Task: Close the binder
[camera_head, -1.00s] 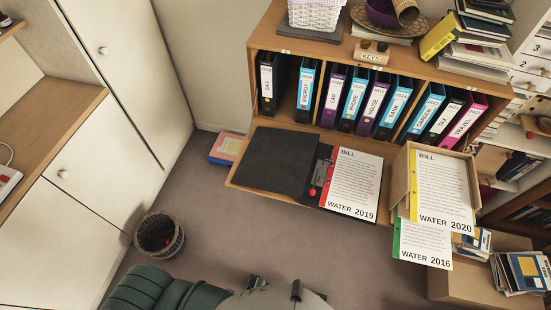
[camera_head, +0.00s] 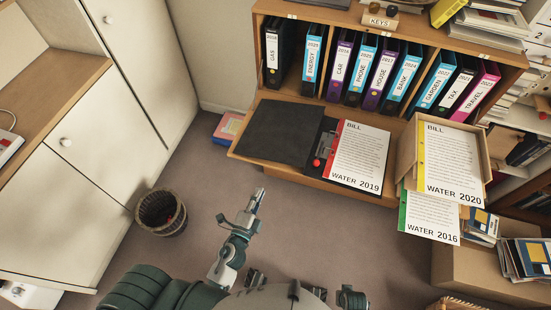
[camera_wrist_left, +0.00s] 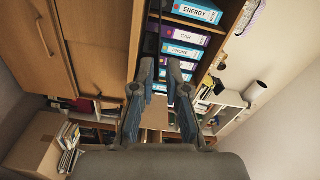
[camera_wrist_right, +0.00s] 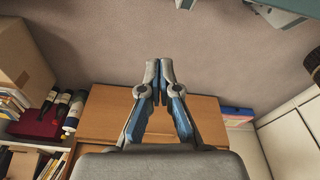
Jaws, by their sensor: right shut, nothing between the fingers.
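The black binder lies open on the low wooden board, its bare cover (camera_head: 280,132) flat at the left. Its ring mechanism with a red knob (camera_head: 317,162) is in the middle, and the "WATER 2019" bill sheet (camera_head: 358,155) lies on the right half. My left gripper (camera_head: 259,194) is over the floor in front of the board, apart from the binder. In the left wrist view its fingers (camera_wrist_left: 160,75) stand apart with nothing between them. My right gripper shows in the right wrist view (camera_wrist_right: 159,70), shut and empty; the binder is not visible there.
Upright labelled binders (camera_head: 363,70) fill the shelf behind. An open box (camera_head: 405,152) with the "WATER 2020" sheet (camera_head: 450,165) stands right of the binder, beside the "WATER 2016" sheet (camera_head: 432,217). A wicker basket (camera_head: 160,212) stands on the floor; floor around my left gripper is clear.

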